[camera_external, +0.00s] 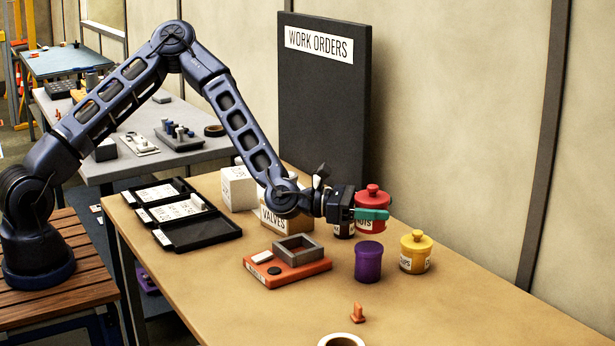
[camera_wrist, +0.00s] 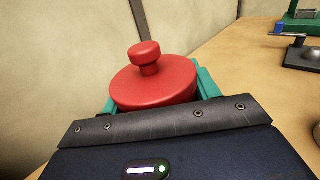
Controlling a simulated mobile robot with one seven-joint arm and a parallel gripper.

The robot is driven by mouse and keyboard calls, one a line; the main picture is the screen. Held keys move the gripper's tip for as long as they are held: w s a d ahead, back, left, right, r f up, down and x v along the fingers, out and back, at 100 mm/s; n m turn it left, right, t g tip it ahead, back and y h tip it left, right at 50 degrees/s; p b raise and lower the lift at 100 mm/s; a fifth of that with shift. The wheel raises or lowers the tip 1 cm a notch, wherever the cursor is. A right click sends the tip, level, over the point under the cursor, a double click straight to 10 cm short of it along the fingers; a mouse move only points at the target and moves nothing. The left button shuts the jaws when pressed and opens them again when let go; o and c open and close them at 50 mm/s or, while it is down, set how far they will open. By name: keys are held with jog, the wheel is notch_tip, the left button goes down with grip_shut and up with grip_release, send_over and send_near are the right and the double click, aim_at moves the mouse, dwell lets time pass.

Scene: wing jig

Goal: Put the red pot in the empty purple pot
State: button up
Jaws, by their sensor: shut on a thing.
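The red pot (camera_external: 373,193) has a lid with a round knob and a white label, and it is at the back right of the table. My gripper (camera_external: 371,213) is shut on the red pot, with its teal fingers at the pot's sides. In the wrist view, the red pot (camera_wrist: 150,85) is upright between the gripper's fingers (camera_wrist: 155,95). I cannot tell whether its base touches the table. The purple pot (camera_external: 368,264) stands upright on the table in front of the red pot, apart from it. Its inside does not show.
A yellow lidded pot (camera_external: 416,254) stands right of the purple pot. A dark labelled pot (camera_external: 344,229) is beside the red pot, partly hidden. An orange base with a grey frame (camera_external: 288,268) lies to the left. A "WORK ORDERS" board (camera_external: 322,110) stands behind.

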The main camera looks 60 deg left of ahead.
aim_at(376, 226)
jog(key=shift+f, duration=2.3)
jog(key=shift+f, duration=0.1)
jog(key=o, duration=1.1)
jog(key=shift+c, duration=0.2)
jog(key=v, duration=1.2)
